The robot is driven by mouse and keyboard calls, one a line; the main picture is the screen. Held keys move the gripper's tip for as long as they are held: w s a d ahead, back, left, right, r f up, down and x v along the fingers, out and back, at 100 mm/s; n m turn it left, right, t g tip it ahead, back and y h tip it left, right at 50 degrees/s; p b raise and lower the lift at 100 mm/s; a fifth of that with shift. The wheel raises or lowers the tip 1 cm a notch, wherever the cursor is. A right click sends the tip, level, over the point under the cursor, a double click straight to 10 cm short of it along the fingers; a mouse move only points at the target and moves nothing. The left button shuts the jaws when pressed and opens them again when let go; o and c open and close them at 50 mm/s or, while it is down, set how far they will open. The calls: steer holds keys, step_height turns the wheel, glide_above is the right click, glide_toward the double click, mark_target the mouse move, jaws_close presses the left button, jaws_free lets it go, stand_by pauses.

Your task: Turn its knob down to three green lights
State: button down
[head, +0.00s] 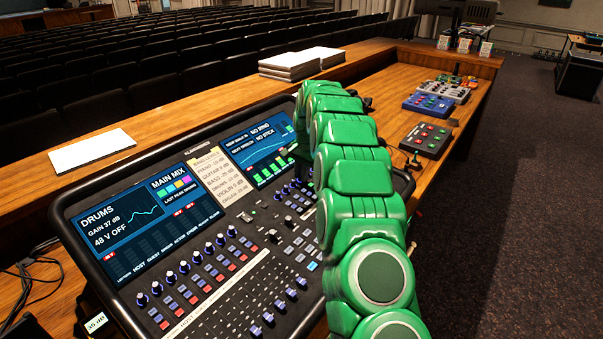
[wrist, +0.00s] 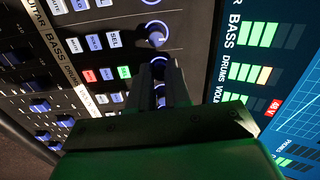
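In the wrist view my gripper (wrist: 160,66) points down at the column of blue-ringed knobs on the mixing desk (head: 225,262). Its dark fingertips are at the knob in the drums row, which they mostly hide. I cannot tell whether they touch it. On the screen (wrist: 262,70) the drums meter (wrist: 250,74) shows several lit bars, green with an orange one at the end. The bass meter (wrist: 258,35) above it shows green bars. A green button (wrist: 124,72) is lit in the drums row. In the head view my green arm hides the gripper.
The bass knob (wrist: 157,35) stands close beside the fingers, and other knobs lie below them. The left screen (head: 140,222) reads drums, gain 37 dB. White papers (head: 92,149), stacked books (head: 290,64) and a dark pedal box (head: 426,139) lie around the desk.

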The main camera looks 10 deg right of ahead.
steer(key=shift+n, duration=2.7)
steer(key=c, duration=1.1)
jaws_free()
steer(key=shift+r, duration=0.15)
steer(key=r, duration=0.7)
steer(key=shift+s+d+r, duration=0.2)
steer(key=shift+s+d, duration=0.05)
steer(key=shift+d, duration=0.15)
